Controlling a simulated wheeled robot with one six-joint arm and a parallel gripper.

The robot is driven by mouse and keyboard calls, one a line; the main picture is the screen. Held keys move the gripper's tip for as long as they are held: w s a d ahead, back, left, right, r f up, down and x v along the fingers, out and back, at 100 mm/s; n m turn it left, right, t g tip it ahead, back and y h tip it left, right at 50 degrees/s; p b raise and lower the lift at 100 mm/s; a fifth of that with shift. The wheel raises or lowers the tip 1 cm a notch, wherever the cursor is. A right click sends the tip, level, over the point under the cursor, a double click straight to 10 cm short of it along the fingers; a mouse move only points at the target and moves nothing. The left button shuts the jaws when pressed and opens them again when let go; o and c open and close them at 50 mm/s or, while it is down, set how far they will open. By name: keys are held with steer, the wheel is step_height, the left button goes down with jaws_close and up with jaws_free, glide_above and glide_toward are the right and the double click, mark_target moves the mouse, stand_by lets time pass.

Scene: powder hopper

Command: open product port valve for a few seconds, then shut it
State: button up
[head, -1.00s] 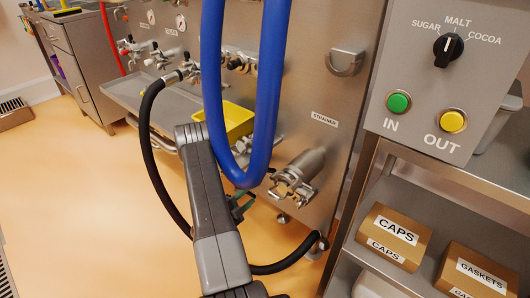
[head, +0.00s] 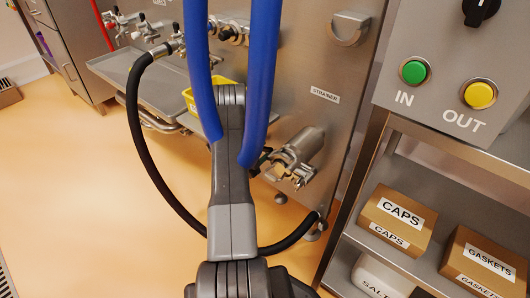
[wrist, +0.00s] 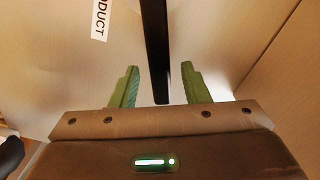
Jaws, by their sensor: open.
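In the wrist view, my gripper (wrist: 160,68) is open, with its two green fingers apart. A dark straight bar (wrist: 157,45) runs down between them, clear of both in the picture; I cannot tell whether it is a handle or a hose. A partly cut-off label reading "DUCT" (wrist: 100,18) is on the steel panel at upper left. In the head view, my arm and the blue hose (head: 262,75) hide most of the gripper. Several valves (head: 232,33) sit on the steel front; I cannot tell there which is the product port valve.
The strainer fitting (head: 297,157) sticks out at right. A yellow bin (head: 191,101) stands behind my arm. A control box (head: 438,120) and shelf with boxes (head: 399,216) are at right.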

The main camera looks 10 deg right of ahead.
steer(key=shift+x, duration=0.95)
jaws_close()
